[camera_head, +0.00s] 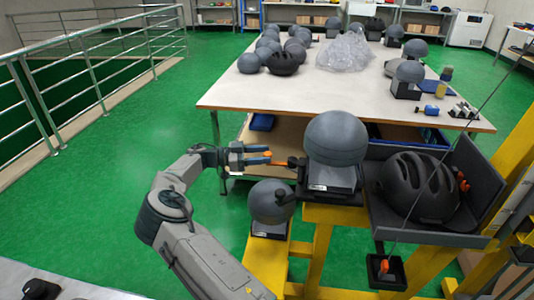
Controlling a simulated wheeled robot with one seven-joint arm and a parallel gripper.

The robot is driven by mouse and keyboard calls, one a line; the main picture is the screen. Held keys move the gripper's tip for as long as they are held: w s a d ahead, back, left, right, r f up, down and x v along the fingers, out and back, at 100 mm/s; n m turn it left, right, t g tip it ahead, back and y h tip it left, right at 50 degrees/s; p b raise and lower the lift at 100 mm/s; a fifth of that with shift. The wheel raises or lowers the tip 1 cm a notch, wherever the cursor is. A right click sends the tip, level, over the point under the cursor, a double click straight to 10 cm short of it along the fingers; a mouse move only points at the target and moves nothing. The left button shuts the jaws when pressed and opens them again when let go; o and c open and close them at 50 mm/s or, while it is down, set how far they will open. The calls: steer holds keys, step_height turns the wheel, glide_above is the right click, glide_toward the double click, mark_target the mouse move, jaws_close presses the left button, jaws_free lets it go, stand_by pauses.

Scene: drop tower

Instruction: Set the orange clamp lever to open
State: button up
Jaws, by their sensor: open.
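The orange clamp lever (282,163) shows as a thin orange and dark bar. It points left from the dark base under the grey headform (335,140). My gripper (268,156) is at the left end of this lever, level with it, its blue-grey fingers pointing right. The gripper is open, with a bit of orange showing at the fingertips. I cannot tell whether the fingers touch the lever. A second orange part (384,266) sits in a small black box at the lower right, and small orange parts (462,180) show beside the black helmet (418,188).
The yellow frame (323,215) carries the headform and a grey tray (450,238) with the helmet. Another grey headform (270,202) stands lower, below my gripper. The long table (260,95) behind holds several headforms. Green floor lies open at left, beside a railing (90,80).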

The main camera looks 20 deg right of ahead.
steer(key=shift+x, duration=1.1)
